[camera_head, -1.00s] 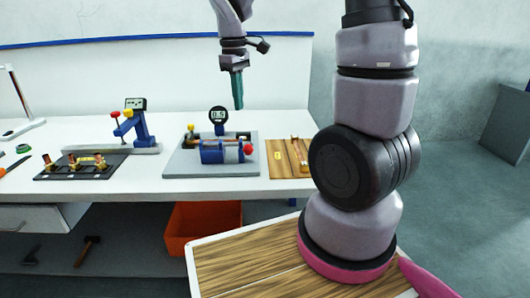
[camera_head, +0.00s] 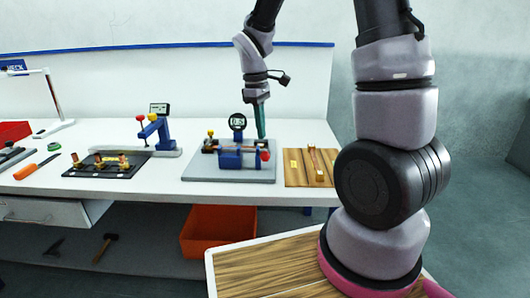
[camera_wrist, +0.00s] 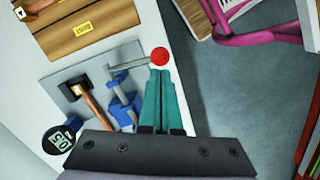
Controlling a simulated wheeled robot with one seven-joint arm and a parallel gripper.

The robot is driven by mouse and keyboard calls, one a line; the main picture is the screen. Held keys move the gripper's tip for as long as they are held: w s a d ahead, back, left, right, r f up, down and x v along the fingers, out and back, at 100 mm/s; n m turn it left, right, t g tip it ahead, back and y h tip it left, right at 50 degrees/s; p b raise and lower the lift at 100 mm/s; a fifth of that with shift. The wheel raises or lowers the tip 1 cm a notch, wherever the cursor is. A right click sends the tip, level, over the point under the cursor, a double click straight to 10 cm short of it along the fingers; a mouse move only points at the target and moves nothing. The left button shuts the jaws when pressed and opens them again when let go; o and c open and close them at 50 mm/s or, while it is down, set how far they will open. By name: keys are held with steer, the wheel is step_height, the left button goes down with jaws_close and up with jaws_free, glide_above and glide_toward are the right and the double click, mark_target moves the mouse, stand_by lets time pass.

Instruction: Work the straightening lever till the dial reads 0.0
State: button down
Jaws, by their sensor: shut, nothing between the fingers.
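The straightening fixture stands on a grey plate (camera_head: 208,172) on the table, with blue blocks (camera_head: 230,158) and a copper-coloured rod. Its round black dial (camera_head: 237,122) stands at the back; in the wrist view the dial (camera_wrist: 59,140) is turned and seems to read 0.5. The lever is a grey bar (camera_wrist: 130,64) ending in a red ball knob (camera_head: 265,155). My gripper (camera_head: 262,137) is shut, with teal fingers pointing down at the fixture's right side. In the wrist view its fingertips (camera_wrist: 160,68) are right at the red knob (camera_wrist: 160,56); whether they touch it I cannot tell.
A wooden board (camera_head: 291,170) lies right of the fixture. On the left are a blue stand with a display (camera_head: 159,108), a black plate with brass pieces (camera_head: 92,168) and an orange-handled tool (camera_head: 25,171). An orange bin (camera_head: 205,232) is below the table.

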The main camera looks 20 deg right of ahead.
mark_target(262, 153)
steer(key=shift+s+d+f, duration=0.1)
steer(key=shift+f, duration=1.7)
steer(key=shift+f, duration=2.15)
steer(key=shift+w+a+r, duration=0.25)
steer(key=shift+w+a, duration=0.3)
steer(key=shift+w+a+r, duration=0.25)
steer(key=shift+w+a, duration=0.25)
steer(key=shift+a, duration=0.05)
steer(key=shift+r, duration=0.1)
